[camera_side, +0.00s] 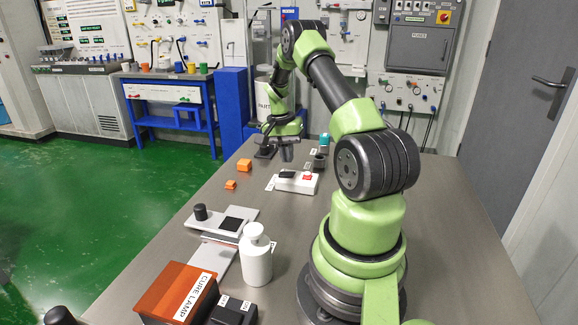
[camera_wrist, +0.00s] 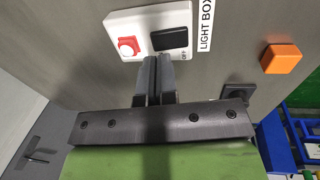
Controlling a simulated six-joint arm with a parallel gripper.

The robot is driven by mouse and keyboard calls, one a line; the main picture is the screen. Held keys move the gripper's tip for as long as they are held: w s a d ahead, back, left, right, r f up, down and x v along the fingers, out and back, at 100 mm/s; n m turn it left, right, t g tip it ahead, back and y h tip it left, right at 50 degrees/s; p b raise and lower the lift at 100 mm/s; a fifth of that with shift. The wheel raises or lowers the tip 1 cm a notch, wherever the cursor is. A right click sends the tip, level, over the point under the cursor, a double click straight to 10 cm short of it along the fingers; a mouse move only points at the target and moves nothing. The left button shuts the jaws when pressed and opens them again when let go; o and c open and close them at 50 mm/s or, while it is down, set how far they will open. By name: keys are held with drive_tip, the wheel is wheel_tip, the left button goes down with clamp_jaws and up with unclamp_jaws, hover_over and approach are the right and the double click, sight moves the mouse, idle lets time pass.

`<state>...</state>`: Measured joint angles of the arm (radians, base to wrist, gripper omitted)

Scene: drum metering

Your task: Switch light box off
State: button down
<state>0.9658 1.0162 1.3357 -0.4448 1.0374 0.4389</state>
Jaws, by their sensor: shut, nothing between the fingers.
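In the side view my gripper (camera_side: 287,153) is above and behind the box.
Orange blocks (camera_side: 244,165) lie left of the box. Small dark and teal items (camera_side: 322,150) stand behind it. A white bottle (camera_side: 256,255), a grey slide fixture (camera_side: 221,222) and an orange cure lamp box (camera_side: 178,292) stand nearer the camera. The table's right side is clear.

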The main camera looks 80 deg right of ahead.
drive_tip(key=shift+s+f, duration=0.15)
drive_tip(key=shift+f, duration=0.75)
drive_tip(key=shift+s+f, duration=0.1)
drive_tip(key=shift+f, duration=0.75)
drive_tip(key=shift+s+f, duration=0.65)
drive_tip(key=shift+f, duration=0.05)
drive_tip(key=shift+w, duration=0.1)
drive_tip(key=shift+w+r, duration=0.25)
drive_tip(key=shift+w, duration=0.6)
wheel_tip(320, 180, up, 14)
approach(293, 173)
drive_tip(key=f, duration=0.7)
drive_tip(key=shift+s+f, duration=0.3)
drive_tip(key=shift+s, duration=0.05)
